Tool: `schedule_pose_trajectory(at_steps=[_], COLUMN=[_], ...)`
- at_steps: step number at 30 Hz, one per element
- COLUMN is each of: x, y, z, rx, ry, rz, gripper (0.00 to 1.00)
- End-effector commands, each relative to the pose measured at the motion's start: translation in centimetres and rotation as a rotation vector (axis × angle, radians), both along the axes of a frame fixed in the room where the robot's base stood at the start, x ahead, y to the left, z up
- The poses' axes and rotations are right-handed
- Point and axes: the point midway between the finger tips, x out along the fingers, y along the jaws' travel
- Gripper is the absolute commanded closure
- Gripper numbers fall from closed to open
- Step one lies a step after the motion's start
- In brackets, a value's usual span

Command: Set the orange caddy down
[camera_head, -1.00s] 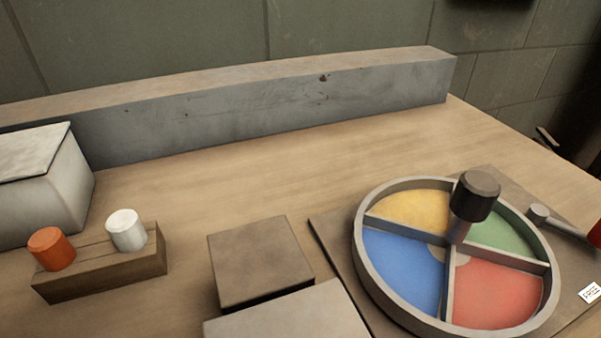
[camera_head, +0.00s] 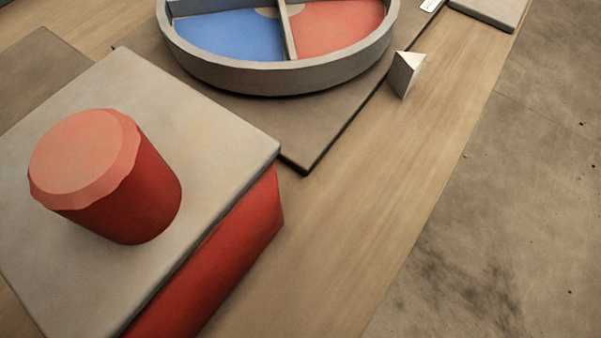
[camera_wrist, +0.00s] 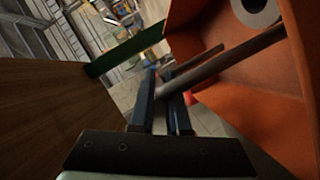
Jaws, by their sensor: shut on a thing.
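The orange caddy (camera_wrist: 245,75) fills the right of the wrist view, seen close and tilted in the picture. A pale round part with a dark centre shows in its upper part. A dark handle bar (camera_wrist: 225,62) runs from the caddy to my gripper (camera_wrist: 163,88). My gripper is shut on the caddy, at this bar, with its two dark fingers close together. The underside of the caddy and what is below it are hidden. Neither the caddy nor my gripper shows in the head view.
The wooden table (camera_head: 350,215) has a bare strip along its right edge, with concrete floor (camera_head: 510,200) beyond. A round tray (camera_head: 275,78) with coloured sections, a small grey wedge (camera_head: 405,73) and a red box (camera_head: 240,245) with grey top and red knob (camera_head: 110,175) stand there.

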Motion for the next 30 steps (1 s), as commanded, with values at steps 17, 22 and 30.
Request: schedule_pose_trajectory(at_steps=[17, 22, 30], x=[0.0, 0.0, -1.1], y=[0.0, 0.0, 1.9], z=[-0.4, -0.4, 0.6], rx=[0.0, 0.0, 0.001], ry=[-0.001, -0.001, -0.001], rz=[0.001, 0.001, 0.006], gripper=[0.55, 0.55, 0.55])
